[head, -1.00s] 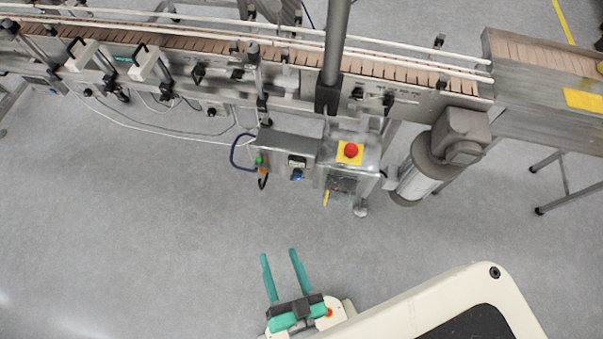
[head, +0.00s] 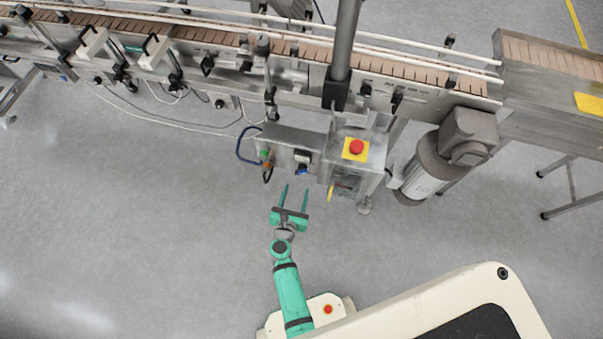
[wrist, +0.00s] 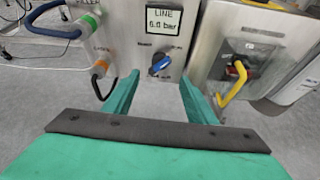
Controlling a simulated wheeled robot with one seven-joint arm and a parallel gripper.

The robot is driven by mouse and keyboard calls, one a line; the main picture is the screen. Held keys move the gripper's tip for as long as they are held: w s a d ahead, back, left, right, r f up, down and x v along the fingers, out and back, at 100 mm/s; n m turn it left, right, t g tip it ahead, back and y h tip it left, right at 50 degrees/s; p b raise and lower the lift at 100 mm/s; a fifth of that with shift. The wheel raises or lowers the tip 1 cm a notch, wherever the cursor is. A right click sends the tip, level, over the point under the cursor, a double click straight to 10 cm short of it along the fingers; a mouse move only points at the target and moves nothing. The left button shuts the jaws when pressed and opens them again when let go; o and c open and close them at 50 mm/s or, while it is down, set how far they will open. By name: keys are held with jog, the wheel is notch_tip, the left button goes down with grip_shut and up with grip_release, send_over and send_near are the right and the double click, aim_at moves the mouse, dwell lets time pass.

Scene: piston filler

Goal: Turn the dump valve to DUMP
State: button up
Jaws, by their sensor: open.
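The dump valve appears to be the blue knob (wrist: 160,66) on the front of a grey box, below a display reading "LINE 6.0 bar" (wrist: 163,20). Small labels flank the knob; their lettering is too blurred to read surely, and so is its exact setting. The blue knob also shows in the head view (head: 302,170). My gripper (head: 295,188) is open and empty, its green fingers pointing at the box just short of the knob. In the wrist view the fingers (wrist: 160,90) lie below the knob, one on each side, not touching it.
To the right, a steel cabinet carries a red emergency button (head: 356,146) and a yellow handle (wrist: 234,84). To the left are a blue hose (wrist: 52,22) and a black hose (wrist: 101,72). The conveyor (head: 280,45) runs behind. The floor in front is clear.

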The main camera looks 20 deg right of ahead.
aim_at(301, 174)
jog(key=shift+m, duration=0.3)
jog(key=x, duration=1.1)
jog(key=shift+w+d+f, duration=0.1)
jog(key=shift+w+f, duration=0.05)
jog(key=shift+f, duration=0.05)
jog(key=shift+c, duration=0.6)
